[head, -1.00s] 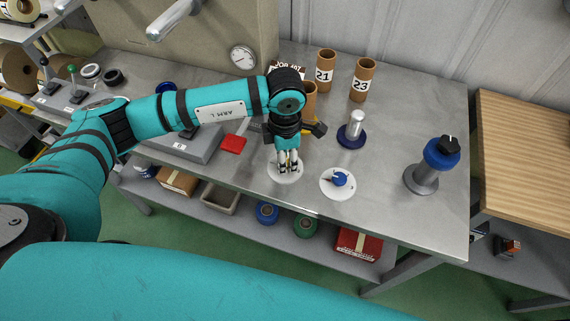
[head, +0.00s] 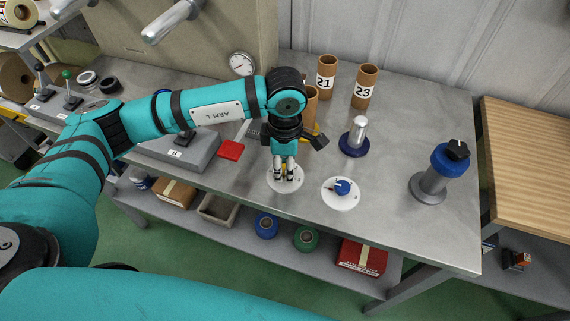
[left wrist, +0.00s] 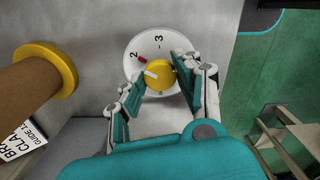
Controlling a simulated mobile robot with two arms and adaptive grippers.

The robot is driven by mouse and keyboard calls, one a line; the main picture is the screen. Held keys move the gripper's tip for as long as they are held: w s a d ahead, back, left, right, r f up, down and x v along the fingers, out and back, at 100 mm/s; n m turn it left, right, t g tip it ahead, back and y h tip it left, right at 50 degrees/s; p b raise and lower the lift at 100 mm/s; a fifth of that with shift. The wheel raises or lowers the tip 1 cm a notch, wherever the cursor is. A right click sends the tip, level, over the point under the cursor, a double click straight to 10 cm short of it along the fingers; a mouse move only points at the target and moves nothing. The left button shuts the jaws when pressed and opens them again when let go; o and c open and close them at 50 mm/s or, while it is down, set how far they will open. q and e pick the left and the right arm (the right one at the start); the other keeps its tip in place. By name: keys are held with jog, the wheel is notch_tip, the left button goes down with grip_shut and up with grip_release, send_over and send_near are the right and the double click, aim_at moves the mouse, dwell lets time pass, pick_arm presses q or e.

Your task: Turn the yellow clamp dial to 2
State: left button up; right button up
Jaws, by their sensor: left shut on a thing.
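The yellow clamp dial (left wrist: 160,76) shows in the left wrist view, on a round white plate (left wrist: 133,68) with the numerals 2 and 3. A white line on the knob points left and slightly up. A short red mark lies by the 2, a little above the line's end. My left gripper (left wrist: 152,84) is shut on the dial, one finger on each side. In the head view the left gripper (head: 284,177) points down over the plate (head: 272,184), and its fingers mostly hide the dial. My right gripper is not in view.
A blue dial (head: 342,187) on a white plate is just right of the gripper. A metal post on a blue base (head: 354,150), a blue-topped stand (head: 450,160) and cardboard tubes (head: 366,87) stand nearby. The front table edge is close.

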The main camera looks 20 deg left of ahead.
pick_arm(q)
jog(key=o, duration=1.2)
jog(key=shift+c, duration=0.2)
notch_tip(320, 180, up, 12)
